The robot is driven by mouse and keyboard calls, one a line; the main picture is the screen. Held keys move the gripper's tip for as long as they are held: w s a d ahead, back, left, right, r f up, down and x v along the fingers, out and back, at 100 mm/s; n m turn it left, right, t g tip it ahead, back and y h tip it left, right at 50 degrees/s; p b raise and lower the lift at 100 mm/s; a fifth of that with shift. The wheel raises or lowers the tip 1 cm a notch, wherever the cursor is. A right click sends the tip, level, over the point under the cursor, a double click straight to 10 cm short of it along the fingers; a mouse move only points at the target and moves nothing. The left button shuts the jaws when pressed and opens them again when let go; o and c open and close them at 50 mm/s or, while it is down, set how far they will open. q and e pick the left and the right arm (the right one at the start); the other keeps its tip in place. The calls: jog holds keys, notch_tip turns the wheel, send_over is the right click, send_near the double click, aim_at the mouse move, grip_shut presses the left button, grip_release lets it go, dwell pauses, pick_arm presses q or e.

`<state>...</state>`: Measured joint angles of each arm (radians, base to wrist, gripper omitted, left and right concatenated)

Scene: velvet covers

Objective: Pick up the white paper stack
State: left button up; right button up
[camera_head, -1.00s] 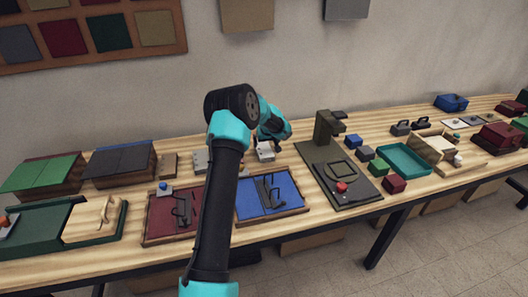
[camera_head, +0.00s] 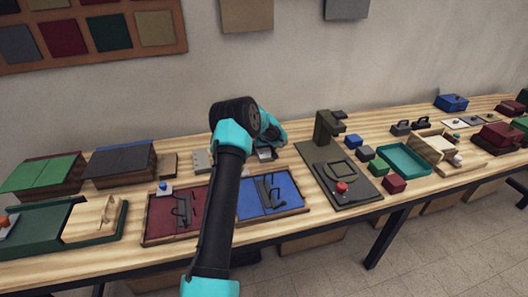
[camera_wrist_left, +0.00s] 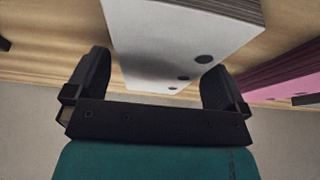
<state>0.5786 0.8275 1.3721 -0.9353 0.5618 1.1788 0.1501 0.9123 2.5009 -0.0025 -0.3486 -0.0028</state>
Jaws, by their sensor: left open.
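The white paper stack (camera_wrist_left: 185,45) fills the upper middle of the left wrist view, with dark round holes along its near edge. My left gripper (camera_wrist_left: 158,62) is open. Its two black fingers stand on either side of the stack's near end, and I see no clear contact. In the head view my left gripper (camera_head: 266,148) is over the back of the table, and it and the arm hide most of the stack. My right gripper is in neither view.
A pink stack (camera_wrist_left: 282,74) lies just right of the white one in the wrist view. In the head view a blue tray (camera_head: 270,193) and a red tray (camera_head: 175,212) are in front, and a dark press stand (camera_head: 335,165) is to the right.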

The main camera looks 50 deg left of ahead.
pick_arm(q)
jog(key=shift+c, duration=0.2)
jog(key=c, duration=1)
jog(key=shift+r, duration=0.2)
notch_tip(320, 180, up, 10)
jog(key=shift+f, duration=0.1)
dwell(0.6)
